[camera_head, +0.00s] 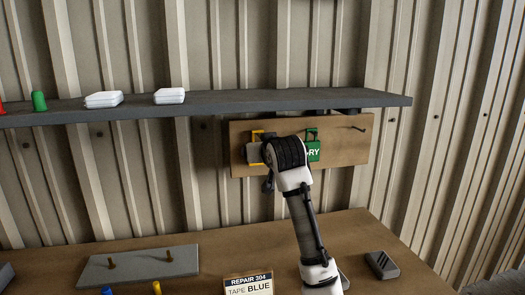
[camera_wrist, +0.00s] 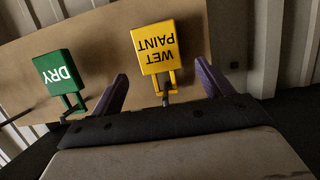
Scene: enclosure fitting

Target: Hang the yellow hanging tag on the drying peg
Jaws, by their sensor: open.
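The yellow hanging tag (camera_wrist: 156,45), marked WET PAINT, hangs by its loop from a dark peg (camera_wrist: 166,97) on the wooden board. In the head view only part of its yellow edge (camera_head: 257,132) shows; my arm hides the rest. My gripper (camera_wrist: 161,68) is open, with one purple finger on each side of the tag, apart from it. A bare peg (camera_head: 358,128) sticks out at the board's right end; it also shows at the left of the wrist view (camera_wrist: 22,118). No label marks it as the drying peg.
A green DRY tag (camera_wrist: 57,67) hangs on the peg between the yellow tag and the bare peg. The grey shelf (camera_head: 220,103) runs just above the board (camera_head: 345,155). Below, the bench holds a grey peg plate (camera_head: 140,264) and a REPAIR 304 sign (camera_head: 249,285).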

